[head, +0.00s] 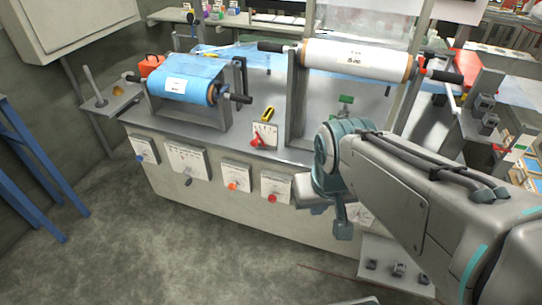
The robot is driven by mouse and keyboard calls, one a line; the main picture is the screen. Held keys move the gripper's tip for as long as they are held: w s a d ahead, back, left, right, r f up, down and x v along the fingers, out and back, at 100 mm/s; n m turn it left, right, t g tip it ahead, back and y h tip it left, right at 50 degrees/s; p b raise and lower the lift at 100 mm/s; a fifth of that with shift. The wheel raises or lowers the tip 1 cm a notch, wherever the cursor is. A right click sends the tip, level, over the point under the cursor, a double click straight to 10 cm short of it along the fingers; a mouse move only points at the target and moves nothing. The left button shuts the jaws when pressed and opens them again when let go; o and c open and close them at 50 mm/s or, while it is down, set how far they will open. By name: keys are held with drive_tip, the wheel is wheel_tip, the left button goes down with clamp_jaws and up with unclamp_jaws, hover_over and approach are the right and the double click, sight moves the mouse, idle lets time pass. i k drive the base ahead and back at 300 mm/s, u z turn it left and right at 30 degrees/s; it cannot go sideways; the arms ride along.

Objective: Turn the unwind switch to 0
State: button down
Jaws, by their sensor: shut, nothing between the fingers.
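Several white switch plates are on the front of the machine bench (165,195). From left to right they carry a blue knob (140,157), a dark knob (188,181), an orange knob (233,186) and a red knob (272,198). Another plate (366,214) at the right is partly hidden behind my gripper. The lettering is too small to read, so I cannot tell which is the unwind switch or its setting. My gripper (343,232) points down in front of the bench's right part, right of the red knob. It is shut and empty; I cannot tell whether it touches the plate behind it.
A blue film roll (182,86) and a white roll (355,59) sit in frames on the bench. A plate with a red lever (264,136) stands between them. Blue steel legs (38,165) are at the left. The grey floor (150,255) in front is clear.

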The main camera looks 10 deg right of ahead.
sight(272, 198)
drive_tip(key=u, duration=0.25)
drive_tip(key=k, duration=0.6)
drive_tip(key=u, duration=0.55)
drive_tip(key=k, duration=0.6)
drive_tip(key=z, duration=0.6)
drive_tip(key=i, duration=1.6)
drive_tip(key=u, duration=0.6)
